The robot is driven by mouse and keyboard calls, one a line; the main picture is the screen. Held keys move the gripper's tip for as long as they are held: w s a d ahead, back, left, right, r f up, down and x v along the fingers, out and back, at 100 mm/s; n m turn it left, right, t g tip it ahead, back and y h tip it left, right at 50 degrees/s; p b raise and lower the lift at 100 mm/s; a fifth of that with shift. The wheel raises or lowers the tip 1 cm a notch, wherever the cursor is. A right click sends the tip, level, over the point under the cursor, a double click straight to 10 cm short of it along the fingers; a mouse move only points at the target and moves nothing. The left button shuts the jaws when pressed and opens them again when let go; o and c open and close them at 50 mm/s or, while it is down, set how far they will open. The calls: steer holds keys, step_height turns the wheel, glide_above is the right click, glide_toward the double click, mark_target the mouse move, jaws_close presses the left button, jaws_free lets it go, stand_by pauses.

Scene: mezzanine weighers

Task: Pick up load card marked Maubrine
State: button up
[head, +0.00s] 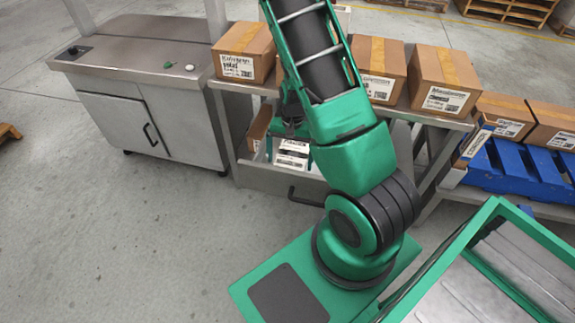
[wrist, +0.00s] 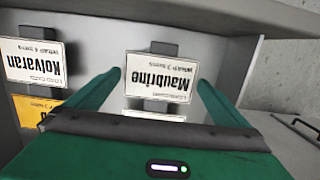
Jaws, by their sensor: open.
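The load card marked Maubrine (wrist: 162,77) is white with black print and reads upside down in the wrist view. It stands at a dark holder against the grey inner wall of the drawer. My gripper (wrist: 160,88) is open, with one green finger on each side of the card; I cannot tell whether they touch it. In the head view my gripper (head: 290,152) is down at the open drawer (head: 262,178), where white cards (head: 291,161) show, too small to read. My arm hides part of the drawer.
A white card marked Kolvaran (wrist: 30,62) stands left of the Maubrine card, with a yellow card (wrist: 35,110) by it. Cartons (head: 245,52) stand on the bench above the drawer. A steel cabinet (head: 125,115) is at left. The floor in front is clear.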

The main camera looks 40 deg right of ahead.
steer(key=c, duration=0.8)
steer(key=shift+r, duration=0.15)
